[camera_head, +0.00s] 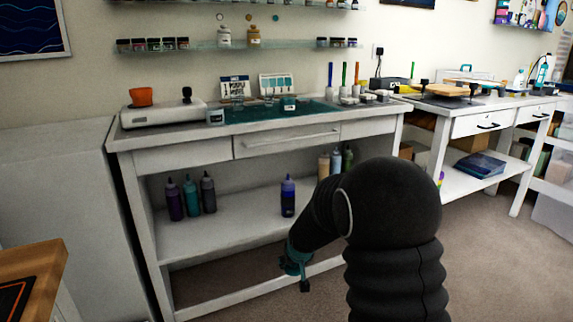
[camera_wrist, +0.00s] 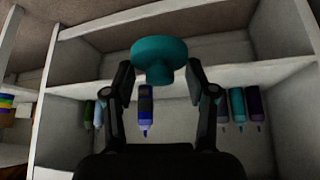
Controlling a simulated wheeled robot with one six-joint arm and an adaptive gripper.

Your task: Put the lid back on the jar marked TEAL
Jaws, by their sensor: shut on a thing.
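My gripper (camera_wrist: 160,78) is shut on a teal lid-like piece (camera_wrist: 160,52) with a round disc and a narrower stem between the fingers. In the head view my gripper (camera_head: 299,271) hangs low in front of the shelf unit, below worktop height and well away from the jars. Teal shows around it there, partly hidden by my arm. A small jar with a teal band (camera_head: 290,104) stands on the worktop near its middle. Its writing is too small to read, so I cannot tell if it is the jar marked TEAL.
The lower shelf (camera_head: 235,234) holds a blue bottle (camera_head: 288,196) and several others. A second bench (camera_head: 468,125) stands at the right. Carpet is open between.

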